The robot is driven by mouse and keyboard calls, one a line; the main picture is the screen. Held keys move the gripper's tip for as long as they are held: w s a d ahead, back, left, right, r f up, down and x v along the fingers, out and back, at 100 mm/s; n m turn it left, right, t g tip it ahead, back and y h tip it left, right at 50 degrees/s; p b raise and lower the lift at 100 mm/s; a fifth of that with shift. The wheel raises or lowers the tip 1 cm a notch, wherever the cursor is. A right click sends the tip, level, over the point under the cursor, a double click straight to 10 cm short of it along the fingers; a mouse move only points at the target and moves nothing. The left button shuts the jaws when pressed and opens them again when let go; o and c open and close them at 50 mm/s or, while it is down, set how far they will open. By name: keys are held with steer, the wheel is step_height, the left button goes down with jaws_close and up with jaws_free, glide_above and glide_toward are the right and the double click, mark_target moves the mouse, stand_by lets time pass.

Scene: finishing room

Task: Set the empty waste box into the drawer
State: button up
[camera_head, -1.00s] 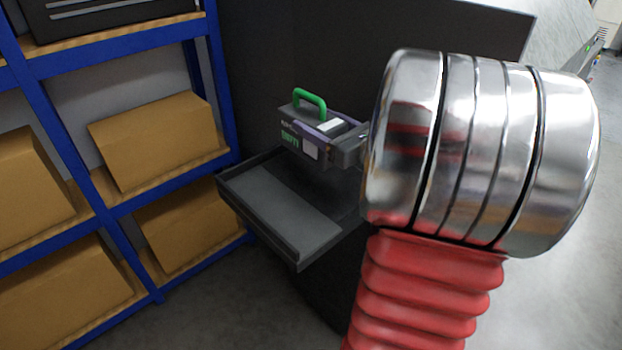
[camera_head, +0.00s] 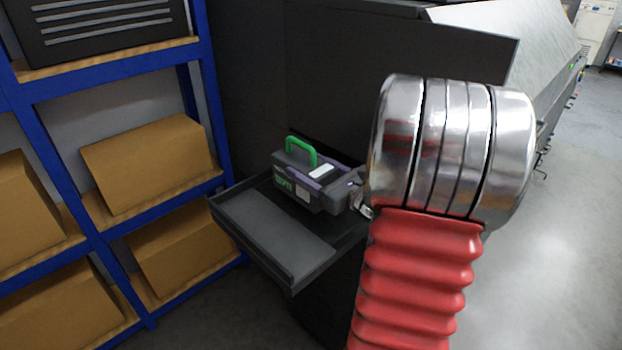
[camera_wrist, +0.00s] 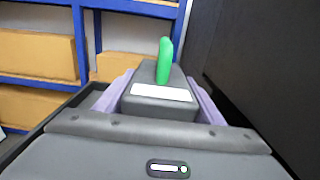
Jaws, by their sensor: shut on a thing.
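The waste box (camera_head: 297,190) is dark grey with a green handle on top, green lettering on its side and a white label. My gripper (camera_head: 322,180) has purple-edged fingers shut on it, one on each side, as the wrist view (camera_wrist: 160,88) also shows. The drawer (camera_head: 272,232) is a pulled-out dark grey tray with a low rim. The box is upright over the drawer's rear part, low and close to its floor. I cannot tell whether its underside touches. My silver and red arm hides part of the drawer's right side.
Blue shelving (camera_head: 215,100) with cardboard boxes (camera_head: 150,165) stands close to the drawer's left. The dark machine body (camera_head: 340,90) rises behind the drawer. The front part of the drawer is empty. Open floor (camera_head: 560,250) lies to the right.

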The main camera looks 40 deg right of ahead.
steer(key=shift+f, duration=1.7)
steer(key=o, duration=1.2)
steer(key=shift+f, duration=0.1)
steer(key=shift+o, duration=0.2)
steer(key=s, duration=1.1)
steer(key=shift+d, duration=0.15)
steer(key=shift+s, duration=0.5)
steer(key=shift+o, duration=0.4)
